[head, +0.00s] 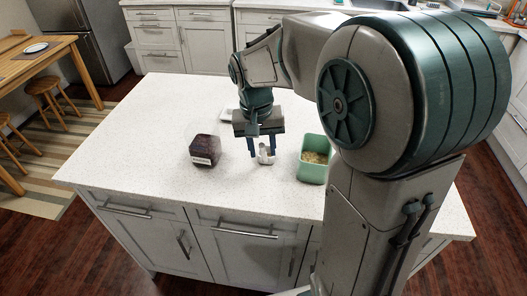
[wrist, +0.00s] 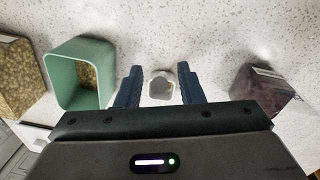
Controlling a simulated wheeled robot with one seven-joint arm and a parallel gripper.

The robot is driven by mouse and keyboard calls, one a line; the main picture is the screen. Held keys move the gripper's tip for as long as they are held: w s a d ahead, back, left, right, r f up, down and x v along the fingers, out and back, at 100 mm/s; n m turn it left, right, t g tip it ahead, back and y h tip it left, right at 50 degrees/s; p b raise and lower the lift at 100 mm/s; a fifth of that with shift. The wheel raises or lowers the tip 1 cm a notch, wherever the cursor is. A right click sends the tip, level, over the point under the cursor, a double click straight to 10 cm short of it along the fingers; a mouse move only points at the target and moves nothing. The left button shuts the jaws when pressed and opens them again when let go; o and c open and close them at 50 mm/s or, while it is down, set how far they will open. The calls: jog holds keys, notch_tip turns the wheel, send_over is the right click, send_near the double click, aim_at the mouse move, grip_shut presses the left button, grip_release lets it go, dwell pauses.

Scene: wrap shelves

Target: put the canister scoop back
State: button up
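A small white scoop (head: 265,156) with a greyish hollow lies on the white counter. In the wrist view the scoop (wrist: 161,88) shows between the two blue fingers. My gripper (head: 267,151) points down over it and is open, one finger on each side, with small gaps visible. The gripper also shows in the wrist view (wrist: 160,88). A green open-topped canister (head: 314,172) with yellowish grains inside stands just right of my gripper in the head view. In the wrist view the canister (wrist: 68,91) is on the left.
A dark purple labelled container (head: 205,150) stands left of my gripper; it is on the right in the wrist view (wrist: 262,85). A grain-patterned block (wrist: 15,80) stands beyond the canister. A pale flat thing (head: 228,115) lies behind my gripper. The counter's left side is clear.

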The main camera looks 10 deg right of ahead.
jog(key=r, duration=0.9)
jog(key=shift+s+a+r, duration=0.3)
jog(key=shift+a+r, duration=0.05)
jog(key=shift+r, duration=0.05)
jog(key=s+d+f+n+t, duration=0.1)
jog(key=s+f, duration=0.3)
jog(key=s, duration=0.3)
jog(key=s+d+f+n+t+y, duration=0.1)
jog(key=s+d+f+t, duration=0.1)
jog(key=s+f, duration=0.2)
jog(key=s, duration=0.3)
jog(key=shift+s+d+f, duration=0.25)
jog(key=shift+f, duration=0.05)
